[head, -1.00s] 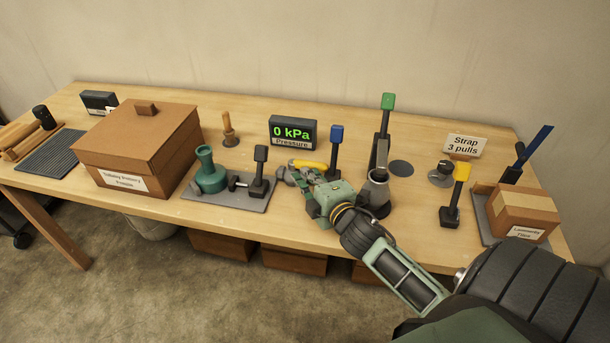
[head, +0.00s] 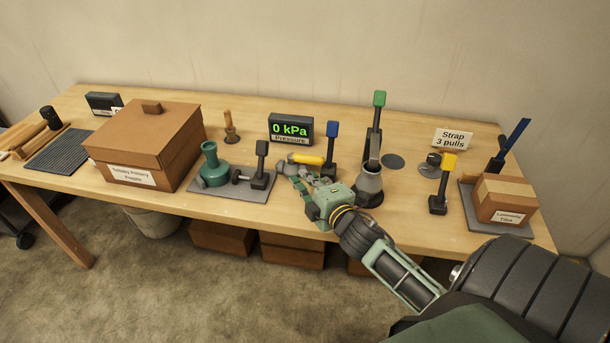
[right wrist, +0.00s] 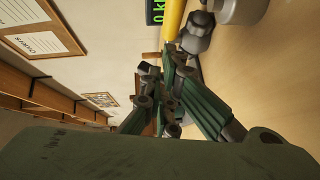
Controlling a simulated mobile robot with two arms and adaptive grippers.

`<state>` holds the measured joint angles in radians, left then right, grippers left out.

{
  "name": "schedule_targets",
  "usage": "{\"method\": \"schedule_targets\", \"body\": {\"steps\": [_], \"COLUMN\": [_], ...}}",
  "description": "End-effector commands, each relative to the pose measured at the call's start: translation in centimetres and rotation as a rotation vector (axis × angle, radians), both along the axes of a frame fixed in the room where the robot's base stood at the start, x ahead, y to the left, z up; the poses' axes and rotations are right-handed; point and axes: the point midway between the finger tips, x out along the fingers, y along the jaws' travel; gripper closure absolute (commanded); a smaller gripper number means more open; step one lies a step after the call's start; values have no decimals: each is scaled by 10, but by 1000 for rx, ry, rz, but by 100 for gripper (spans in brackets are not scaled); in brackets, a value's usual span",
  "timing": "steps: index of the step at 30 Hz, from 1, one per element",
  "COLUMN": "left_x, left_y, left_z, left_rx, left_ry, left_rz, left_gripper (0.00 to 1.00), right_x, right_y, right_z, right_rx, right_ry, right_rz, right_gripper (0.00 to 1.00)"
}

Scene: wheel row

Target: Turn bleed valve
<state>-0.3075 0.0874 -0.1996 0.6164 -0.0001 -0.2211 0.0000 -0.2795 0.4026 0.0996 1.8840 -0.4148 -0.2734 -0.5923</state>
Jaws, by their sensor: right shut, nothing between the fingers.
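A valve with a yellow handle (head: 308,159) stands mid-table, in front of the pressure display (head: 290,130), which reads 0 kPa. I take it for the bleed valve; no label on it is readable. Its handle lies roughly level, pointing right in the head view. My right gripper (head: 298,180) is shut and empty, just in front of the valve and partly hiding its lower part. In the right wrist view the yellow handle (right wrist: 173,18) shows at the top, just beyond my fingers (right wrist: 170,58). I cannot tell whether they touch it. My left gripper is not in view.
A blue-topped lever (head: 331,148) stands close right of the valve, and a grey funnel-shaped piece (head: 369,184) stands right of my gripper. A black lever (head: 260,165) and a green flask (head: 213,168) share a plate to the left. A brown box (head: 145,140) is farther left.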

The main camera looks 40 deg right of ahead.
Motion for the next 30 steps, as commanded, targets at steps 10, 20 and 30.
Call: {"method": "schedule_targets", "body": {"steps": [10,20,30], "left_x": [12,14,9], "left_y": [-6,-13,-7], "left_z": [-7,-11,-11], "left_rx": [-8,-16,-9], "left_ry": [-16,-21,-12], "left_rz": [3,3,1], "left_gripper": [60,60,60], "right_x": [-49,-84,-87], "right_y": [3,5,5], "right_z": [4,10,11], "right_rx": [1,0,0], "right_ry": [3,0,0], "right_rz": [0,-1,0], "right_gripper": [100,100,100]}}
